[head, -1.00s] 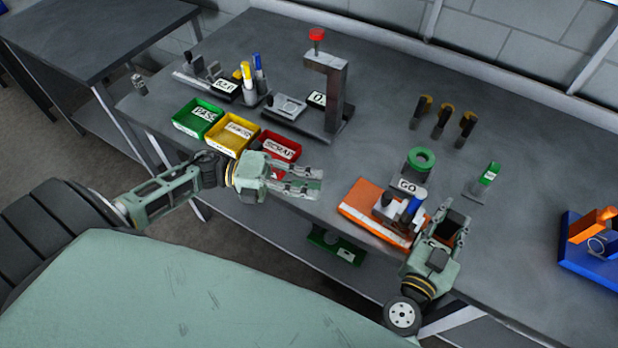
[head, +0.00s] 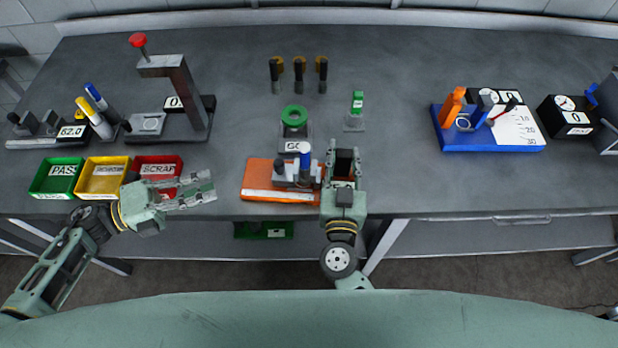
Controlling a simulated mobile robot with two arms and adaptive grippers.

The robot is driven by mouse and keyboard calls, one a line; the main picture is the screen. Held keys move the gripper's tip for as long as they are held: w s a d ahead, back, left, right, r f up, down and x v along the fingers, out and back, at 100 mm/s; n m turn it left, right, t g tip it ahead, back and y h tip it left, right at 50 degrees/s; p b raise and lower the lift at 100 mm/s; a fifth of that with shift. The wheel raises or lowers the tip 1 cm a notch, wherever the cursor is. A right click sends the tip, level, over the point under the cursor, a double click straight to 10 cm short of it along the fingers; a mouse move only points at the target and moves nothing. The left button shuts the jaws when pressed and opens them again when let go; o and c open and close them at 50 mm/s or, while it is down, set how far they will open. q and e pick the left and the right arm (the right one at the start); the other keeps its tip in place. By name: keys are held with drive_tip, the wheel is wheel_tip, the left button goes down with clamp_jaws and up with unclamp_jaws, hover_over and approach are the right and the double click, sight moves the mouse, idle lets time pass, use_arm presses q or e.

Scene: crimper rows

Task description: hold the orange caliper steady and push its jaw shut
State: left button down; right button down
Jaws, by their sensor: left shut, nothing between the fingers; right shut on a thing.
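The orange caliper (head: 262,183) lies near the table's front edge, with an orange base, a white front strip, grey posts and a blue upright (head: 305,160). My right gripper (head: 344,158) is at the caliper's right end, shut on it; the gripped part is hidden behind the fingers. My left gripper (head: 207,188) is shut and empty. It points right, in front of the red tray and to the left of the caliper, apart from it.
Green (head: 40,190), yellow (head: 85,192) and red (head: 150,160) trays stand at front left. A grey stand with a red knob (head: 138,40) is behind them. A GO gauge with a green ring (head: 294,116) stands just behind the caliper. A blue-based fixture (head: 490,146) is at right.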

drive_tip(key=shift+d, duration=0.1)
idle(0.4)
use_arm(q)
drive_tip(key=shift+d, duration=0.1)
use_arm(e)
drive_tip(key=c, duration=1.2)
unclamp_jaws()
drive_tip(key=s, duration=0.8)
drive_tip(key=s+a, duration=0.1)
drive_tip(key=s, duration=0.3)
